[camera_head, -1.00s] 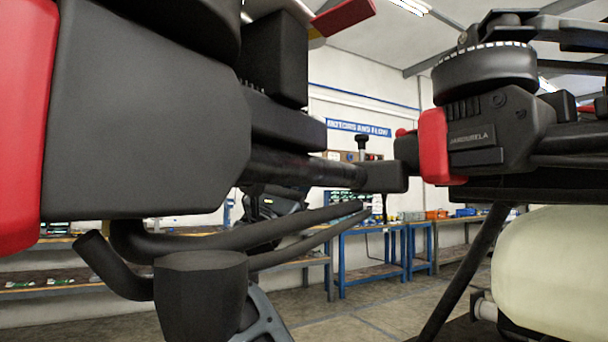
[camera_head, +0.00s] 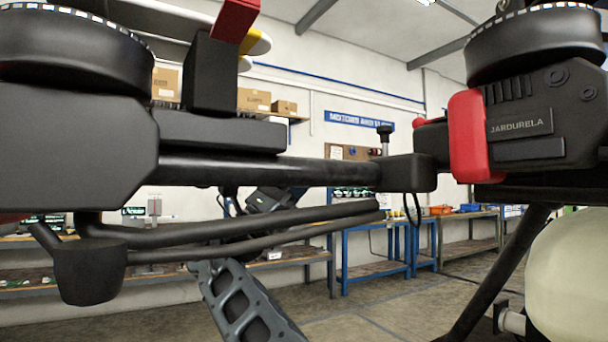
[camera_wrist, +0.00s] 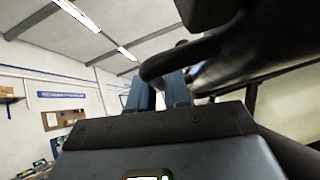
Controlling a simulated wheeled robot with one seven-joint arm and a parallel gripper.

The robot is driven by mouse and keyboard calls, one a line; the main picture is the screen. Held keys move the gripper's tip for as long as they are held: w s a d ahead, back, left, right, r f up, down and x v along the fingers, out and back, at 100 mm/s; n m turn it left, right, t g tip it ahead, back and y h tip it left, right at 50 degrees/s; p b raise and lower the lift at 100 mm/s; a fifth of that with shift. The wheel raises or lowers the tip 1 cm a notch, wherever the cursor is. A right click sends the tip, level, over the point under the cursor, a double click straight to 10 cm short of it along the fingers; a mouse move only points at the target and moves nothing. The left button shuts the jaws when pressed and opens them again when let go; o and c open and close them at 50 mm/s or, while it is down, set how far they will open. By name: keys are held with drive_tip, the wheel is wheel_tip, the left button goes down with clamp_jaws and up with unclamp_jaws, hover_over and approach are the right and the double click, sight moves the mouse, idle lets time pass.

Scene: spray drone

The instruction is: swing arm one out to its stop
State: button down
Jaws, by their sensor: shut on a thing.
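Arm one (camera_head: 270,172) is a thick black tube running left from a dark hinge block (camera_head: 408,174) at the drone body (camera_head: 530,125). Its outer end carries a dark motor mount (camera_head: 70,150) with a round motor above. Two thinner tubes (camera_head: 230,222) and a dark nozzle cup (camera_head: 88,272) hang below. My gripper (camera_wrist: 160,92) is shut with its blue fingers at arm one's dark tubing. A curved dark tube (camera_wrist: 185,58) crosses the fingertips in the wrist view, so the exact contact is hidden. In the head view, arm one partly hides my gripper.
A pale tank (camera_head: 570,265) and a slanted black leg (camera_head: 497,270) stand under the drone body at right. Blue-framed workbenches (camera_head: 375,250) and shelves with cartons line the back wall. Open floor shows between the drone and the benches.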

drive_tip(key=shift+w+d+m+g+h, duration=0.1)
drive_tip(key=shift+w+m+g+h, duration=0.2)
drive_tip(key=shift+w+g, duration=0.3)
drive_tip(key=c, duration=1.2)
unclamp_jaws()
drive_tip(key=shift+g, duration=0.3)
drive_tip(key=shift+b+v, duration=0.7)
drive_tip(key=shift+v, duration=3.15)
drive_tip(key=shift+f, duration=0.2)
